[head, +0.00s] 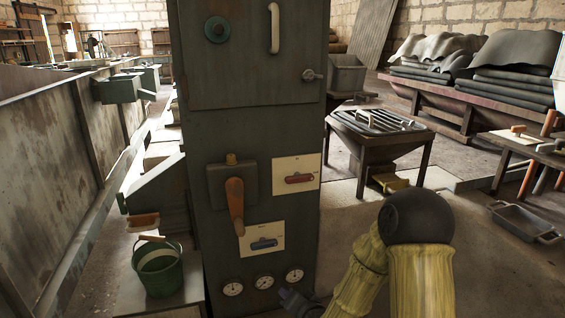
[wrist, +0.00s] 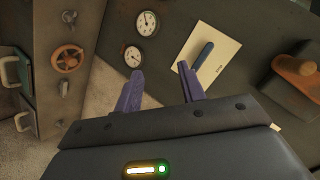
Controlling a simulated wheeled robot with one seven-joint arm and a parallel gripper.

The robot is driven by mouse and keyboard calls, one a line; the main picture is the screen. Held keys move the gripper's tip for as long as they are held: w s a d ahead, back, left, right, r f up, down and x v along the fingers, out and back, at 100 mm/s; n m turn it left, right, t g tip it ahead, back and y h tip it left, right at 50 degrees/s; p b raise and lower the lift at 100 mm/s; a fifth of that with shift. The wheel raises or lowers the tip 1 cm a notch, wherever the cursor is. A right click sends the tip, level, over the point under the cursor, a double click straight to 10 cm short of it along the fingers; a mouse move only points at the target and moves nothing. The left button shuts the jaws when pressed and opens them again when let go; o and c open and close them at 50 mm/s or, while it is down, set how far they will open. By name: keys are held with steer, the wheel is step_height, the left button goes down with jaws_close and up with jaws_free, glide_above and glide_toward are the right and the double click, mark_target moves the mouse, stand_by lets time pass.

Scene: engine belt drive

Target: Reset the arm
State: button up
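My gripper (wrist: 160,88) shows in the wrist view with its two purple-grey fingers spread apart and nothing between them. It faces the dark cabinet front (wrist: 170,50), below and left of a blue handle (wrist: 204,52) on a cream plate. In the head view, my jointed arm comes up from the bottom right. A dark part at the bottom edge, near the gauges, looks like the end of my arm; its fingers cannot be made out there. The tall cabinet (head: 255,140) carries an orange lever (head: 235,205), a red handle (head: 298,179) and the blue handle (head: 264,244).
Round gauges (head: 264,281) line the cabinet's bottom. A green bucket (head: 159,272) stands at its left.

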steer(key=s+d+r+n+g+h, duration=0.35)
steer(key=s+d, duration=0.25)
steer(key=s, duration=0.3)
steer(key=s+d+r+n+g+h, duration=0.2)
steer(key=s+d+r+g, duration=0.4)
steer(key=s, duration=0.4)
step_height(320, 180, up, 35)
steer(key=p, duration=3.6)
steer(key=shift+w+d+f+t+p, duration=0.15)
steer(key=shift+d+f+t+p, duration=0.05)
steer(key=shift+d+t+p, duration=0.2)
steer(key=shift+y, duration=0.25)
